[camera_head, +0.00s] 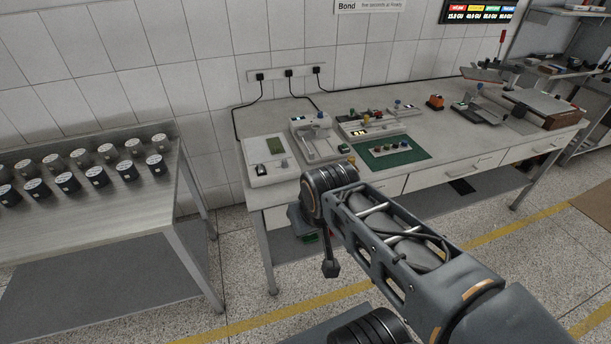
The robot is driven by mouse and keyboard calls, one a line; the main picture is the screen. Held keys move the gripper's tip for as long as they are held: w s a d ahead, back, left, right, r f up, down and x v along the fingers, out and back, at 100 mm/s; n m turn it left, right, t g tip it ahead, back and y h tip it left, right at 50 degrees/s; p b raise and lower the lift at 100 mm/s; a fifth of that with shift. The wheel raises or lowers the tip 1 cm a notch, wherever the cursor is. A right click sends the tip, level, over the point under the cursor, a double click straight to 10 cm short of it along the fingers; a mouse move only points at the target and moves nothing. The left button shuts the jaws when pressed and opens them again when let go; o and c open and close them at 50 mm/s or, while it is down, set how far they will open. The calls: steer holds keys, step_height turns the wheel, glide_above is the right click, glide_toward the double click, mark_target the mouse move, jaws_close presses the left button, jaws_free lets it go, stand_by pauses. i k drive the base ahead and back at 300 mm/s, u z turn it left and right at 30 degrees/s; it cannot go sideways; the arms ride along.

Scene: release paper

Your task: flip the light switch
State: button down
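No switch on the wall stands out clearly. A white control box (268,175) lies at the left end of the long workbench, with a small black switch-like part (261,170) near its front left and a green panel (276,145) behind. I cannot tell whether that part is the light switch or which way it is set. My arm reaches in from the lower right, and its wrist is in front of the bench edge, right of and nearer than the box. My gripper is mostly hidden by the wrist, and its fingers cannot be made out.
The workbench (455,143) carries a grey device (318,138), a green mat (410,158) and other equipment. Cables run from a wall socket strip (288,73). A metal table (90,212) with several black cylinders stands left. Floor shows between the two tables.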

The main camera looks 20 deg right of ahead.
mark_target(261, 168)
steer(key=z, duration=0.25)
steer(key=k, duration=0.55)
steer(key=u, duration=0.3)
steer(key=i, duration=0.45)
steer(key=u, duration=0.75)
steer(key=i, duration=1.3)
steer(key=z, duration=0.7)
